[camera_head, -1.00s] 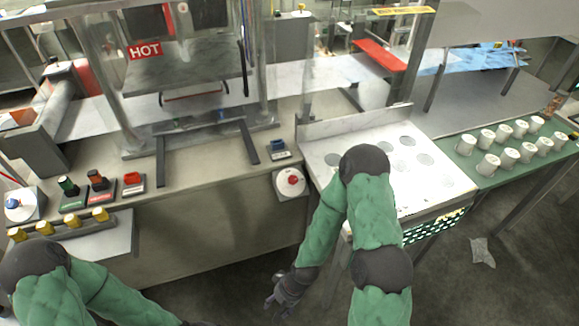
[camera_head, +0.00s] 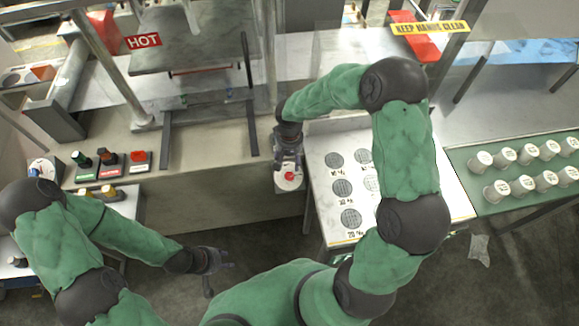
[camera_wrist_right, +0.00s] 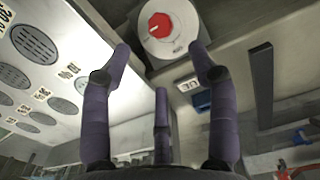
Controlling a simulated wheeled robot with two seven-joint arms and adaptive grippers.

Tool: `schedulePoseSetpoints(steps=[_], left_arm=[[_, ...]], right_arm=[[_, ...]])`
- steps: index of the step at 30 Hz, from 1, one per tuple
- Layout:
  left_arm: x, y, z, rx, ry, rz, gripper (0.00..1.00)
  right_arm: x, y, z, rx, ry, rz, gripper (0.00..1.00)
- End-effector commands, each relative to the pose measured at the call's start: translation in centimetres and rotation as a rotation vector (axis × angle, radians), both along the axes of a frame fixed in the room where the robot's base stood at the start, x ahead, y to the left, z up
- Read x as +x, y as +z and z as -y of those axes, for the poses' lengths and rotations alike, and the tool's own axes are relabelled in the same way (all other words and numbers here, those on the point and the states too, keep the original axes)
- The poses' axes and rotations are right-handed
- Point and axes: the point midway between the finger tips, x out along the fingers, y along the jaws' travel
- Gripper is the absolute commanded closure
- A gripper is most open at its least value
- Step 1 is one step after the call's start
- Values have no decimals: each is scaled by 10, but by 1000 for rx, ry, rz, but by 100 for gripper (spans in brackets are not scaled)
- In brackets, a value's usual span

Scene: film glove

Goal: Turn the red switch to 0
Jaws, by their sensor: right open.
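The red switch (camera_head: 289,177) is a round red knob on a white box at the front edge of the metal counter. In the right wrist view the red switch (camera_wrist_right: 159,26) shows a pale pointer mark; its face labels are too small to read. My right gripper (camera_head: 289,161) hangs over the box, partly covering it. In the right wrist view my right gripper (camera_wrist_right: 160,52) is open and empty, its fingers spread below and to either side of the knob, apparently not touching it. My left gripper (camera_head: 214,263) is empty over the floor, its fingers apart.
A blue switch (camera_wrist_right: 200,100) on a small block lies near the red one. Green, black and red switches (camera_head: 108,160) stand at the left of the counter. A white panel (camera_head: 325,205) with round grilles adjoins on the right. White cups (camera_head: 525,155) stand on a green table.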

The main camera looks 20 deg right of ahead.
Motion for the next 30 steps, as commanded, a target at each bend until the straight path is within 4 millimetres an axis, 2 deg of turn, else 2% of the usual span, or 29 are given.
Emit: schedulePoseSetpoints(steps=[9, 15, 21, 30], left_arm=[[0, -8, 0, 0, 0, 0, 60], [0, -11, 0, 0, 0, 0, 60], [0, -13, 0, 0, 0, 0, 60], [0, -13, 0, 0, 0, 0, 60]], right_arm=[[-1, -57, -1, 2, 0, -5, 40], [-1, -85, -1, 3, 1, -2, 40], [0, -98, 0, 3, 0, 0, 40], [0, -100, -1, 3, 1, 0, 40]])
